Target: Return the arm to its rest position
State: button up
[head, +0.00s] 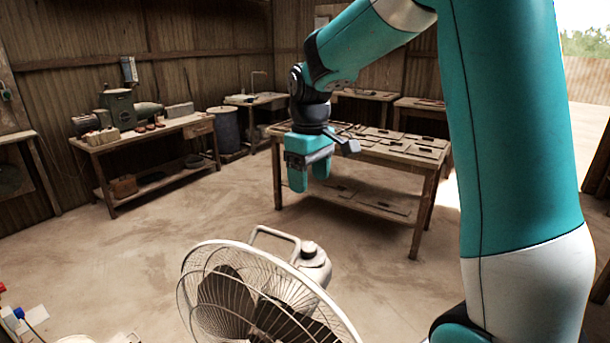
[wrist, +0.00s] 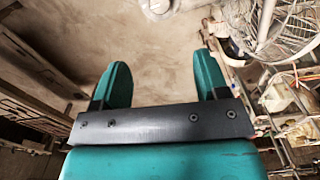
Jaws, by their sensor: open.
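My gripper (head: 309,180) hangs from my teal arm in the middle of the head view, pointing down. It is in the air and appears in front of the left end of a wooden table. In the wrist view my gripper (wrist: 160,88) shows two teal fingers spread apart, with only bare floor seen between them. It is open and empty.
A standing fan (head: 255,290) is in the near foreground. The wooden table (head: 420,172) bears several flat tiles. A workbench (head: 150,137) with a machine (head: 117,107) stands at the left, beside a dark barrel (head: 224,129). The floor (head: 130,240) between is clear.

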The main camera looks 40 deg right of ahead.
jog(key=s+a+n+y, duration=0.4)
jog(key=s+a, duration=1.7)
jog(key=s, duration=0.1)
jog(key=shift+s+a+f, duration=0.25)
jog(key=shift+a, duration=0.1)
jog(key=shift+c, duration=0.5)
